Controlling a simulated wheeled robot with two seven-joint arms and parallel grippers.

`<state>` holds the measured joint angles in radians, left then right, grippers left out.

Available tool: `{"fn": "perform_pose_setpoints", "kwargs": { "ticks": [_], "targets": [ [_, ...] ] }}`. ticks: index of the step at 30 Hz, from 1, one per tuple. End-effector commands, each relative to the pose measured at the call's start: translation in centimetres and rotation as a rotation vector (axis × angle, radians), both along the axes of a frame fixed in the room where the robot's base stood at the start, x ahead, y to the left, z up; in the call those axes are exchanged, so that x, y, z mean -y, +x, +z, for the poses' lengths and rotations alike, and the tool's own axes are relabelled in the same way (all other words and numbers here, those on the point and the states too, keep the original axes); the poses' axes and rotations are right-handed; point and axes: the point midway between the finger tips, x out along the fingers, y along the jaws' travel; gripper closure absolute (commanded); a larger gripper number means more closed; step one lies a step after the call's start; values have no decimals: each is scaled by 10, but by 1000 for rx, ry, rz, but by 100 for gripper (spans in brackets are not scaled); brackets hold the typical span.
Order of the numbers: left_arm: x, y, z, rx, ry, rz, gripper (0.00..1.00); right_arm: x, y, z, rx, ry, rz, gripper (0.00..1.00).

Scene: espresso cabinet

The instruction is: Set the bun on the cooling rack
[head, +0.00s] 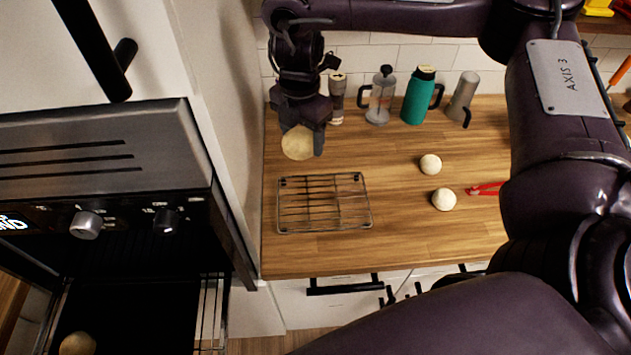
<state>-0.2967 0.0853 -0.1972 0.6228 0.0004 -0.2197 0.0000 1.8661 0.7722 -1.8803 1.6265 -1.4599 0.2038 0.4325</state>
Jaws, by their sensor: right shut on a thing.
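My right gripper (304,138) comes down from the top of the head view, its arm reaching in from the right. It is shut on a pale round bun (297,144) and holds it over the back left of the counter. The wire cooling rack (322,204) lies on the wooden counter, a little nearer and slightly right of the held bun in the picture. Nothing lies on the rack. My left gripper is not in view.
An open oven (100,160) stands at left, with a bun (77,344) low inside. A grinder (337,98), a French press (380,96), a teal jug (419,96) and a grey pitcher (462,98) stand along the wall. Red tongs (484,189) lie right of the buns.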

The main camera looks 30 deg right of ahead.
Motion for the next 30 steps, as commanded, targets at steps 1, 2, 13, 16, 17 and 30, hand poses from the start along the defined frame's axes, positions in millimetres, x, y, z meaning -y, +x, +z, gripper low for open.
{"fn": "perform_pose_setpoints", "kwargs": {
  "ticks": [1, 2, 13, 16, 17, 30],
  "targets": [
    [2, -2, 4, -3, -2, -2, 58, 1, 0, 4, -1, 0, 37, 61],
    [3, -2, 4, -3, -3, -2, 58, 2, 1, 4, -1, 0, 54, 61],
    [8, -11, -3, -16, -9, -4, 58, 2, -1, -61, -8, 2, 90, 61],
    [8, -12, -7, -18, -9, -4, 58, 2, -1, -84, -7, 3, 91, 61],
    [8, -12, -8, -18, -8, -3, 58, 2, -1, -91, -8, 2, 90, 61],
    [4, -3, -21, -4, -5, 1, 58, 2, 1, -159, 0, 1, 91, 61]
  ]
}}
